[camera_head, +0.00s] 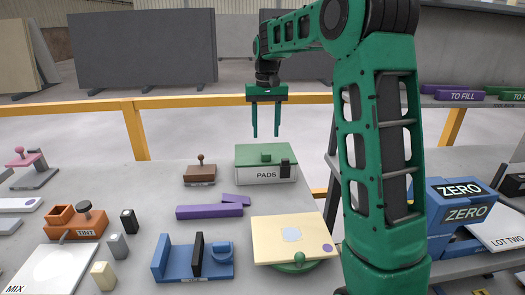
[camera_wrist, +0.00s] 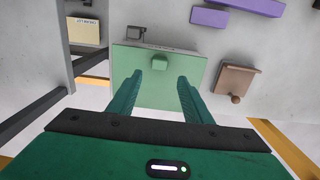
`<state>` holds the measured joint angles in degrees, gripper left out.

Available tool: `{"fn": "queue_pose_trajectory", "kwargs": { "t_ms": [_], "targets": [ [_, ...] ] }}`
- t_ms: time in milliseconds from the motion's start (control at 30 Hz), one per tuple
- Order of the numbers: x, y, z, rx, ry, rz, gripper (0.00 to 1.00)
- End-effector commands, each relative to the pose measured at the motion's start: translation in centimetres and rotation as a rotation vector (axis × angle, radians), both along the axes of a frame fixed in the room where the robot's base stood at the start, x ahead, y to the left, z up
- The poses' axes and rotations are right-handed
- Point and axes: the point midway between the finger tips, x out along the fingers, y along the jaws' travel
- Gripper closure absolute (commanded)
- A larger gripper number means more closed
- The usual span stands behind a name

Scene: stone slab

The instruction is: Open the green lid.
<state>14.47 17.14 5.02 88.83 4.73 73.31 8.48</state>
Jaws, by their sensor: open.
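The green lid (camera_head: 251,154) lies flat and closed on a white box labelled PADS (camera_head: 267,175), at the back of the slab. A small green knob (camera_head: 266,157) stands on the lid. A dark block (camera_head: 285,168) sits at the box's right front corner. My gripper (camera_head: 266,136) points down above the lid, open and empty, clear of the knob. In the wrist view the lid (camera_wrist: 135,88) lies below and beyond my fingers (camera_wrist: 158,78), with the knob (camera_wrist: 160,63) just ahead of the gap between the fingertips.
A brown block with a knob (camera_head: 200,172) stands left of the box. Purple bars (camera_head: 209,211) lie in front of it. A cream board (camera_head: 292,238) and a blue holder (camera_head: 194,260) are nearer. Blue ZERO boxes (camera_head: 463,203) stand at the right. A yellow rail (camera_head: 180,102) runs behind.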

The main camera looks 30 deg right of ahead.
Motion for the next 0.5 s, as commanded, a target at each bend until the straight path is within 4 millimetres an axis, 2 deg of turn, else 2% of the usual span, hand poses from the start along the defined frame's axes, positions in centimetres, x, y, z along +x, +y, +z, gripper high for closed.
{"fn": "queue_pose_trajectory", "kwargs": {
  "t_ms": [200, 500],
  "targets": [
    [-0.1, 0.0, -4.1, 0.001, 0.004, 0.0, 0.55],
    [-0.1, 0.0, -7.3, 0.0, 0.001, 0.0, 0.55]
  ]
}}
